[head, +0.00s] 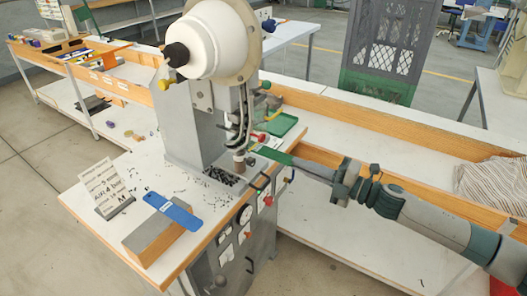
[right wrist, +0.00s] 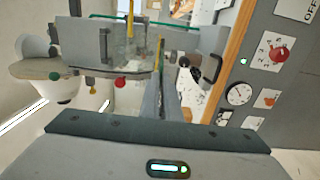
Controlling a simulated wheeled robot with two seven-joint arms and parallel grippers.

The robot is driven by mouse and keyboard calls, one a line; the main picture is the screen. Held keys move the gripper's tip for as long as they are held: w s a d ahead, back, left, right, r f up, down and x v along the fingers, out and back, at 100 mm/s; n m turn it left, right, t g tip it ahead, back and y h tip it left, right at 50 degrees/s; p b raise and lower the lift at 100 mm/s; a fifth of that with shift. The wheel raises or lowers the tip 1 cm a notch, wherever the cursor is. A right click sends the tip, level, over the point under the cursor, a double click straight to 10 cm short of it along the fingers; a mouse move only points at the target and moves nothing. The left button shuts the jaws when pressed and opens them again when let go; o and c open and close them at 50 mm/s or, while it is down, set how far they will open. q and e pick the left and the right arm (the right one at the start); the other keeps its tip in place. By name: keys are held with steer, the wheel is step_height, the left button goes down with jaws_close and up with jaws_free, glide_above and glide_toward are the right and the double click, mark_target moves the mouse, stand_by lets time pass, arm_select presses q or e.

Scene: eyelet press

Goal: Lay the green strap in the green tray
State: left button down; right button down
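The green strap (head: 272,154) is a narrow green strip in the head view, just right of the press's working point. My right gripper (head: 291,161) comes in from the right and appears shut on its near end. In the right wrist view the fingers (right wrist: 160,105) are close together, and the strap is hard to make out between them. The green tray (head: 282,124) lies on the white table behind the strap, to the right of the press column, partly hidden by the press. No strap shows in its visible part. My left gripper is not in view.
The eyelet press (head: 212,45) stands close left of the right gripper, with knobs and a control panel (head: 243,235) at the front. A blue strap (head: 172,210) lies on a grey-topped block. A sign (head: 103,187) stands at left. A striped cloth (head: 492,182) lies at right.

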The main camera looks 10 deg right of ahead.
steer(key=shift+s+d, duration=0.1)
steer(key=b+v, duration=0.4)
steer(key=v, duration=0.9)
steer(key=shift+s+d, duration=0.25)
stand_by(1.1)
stand_by(0.3)
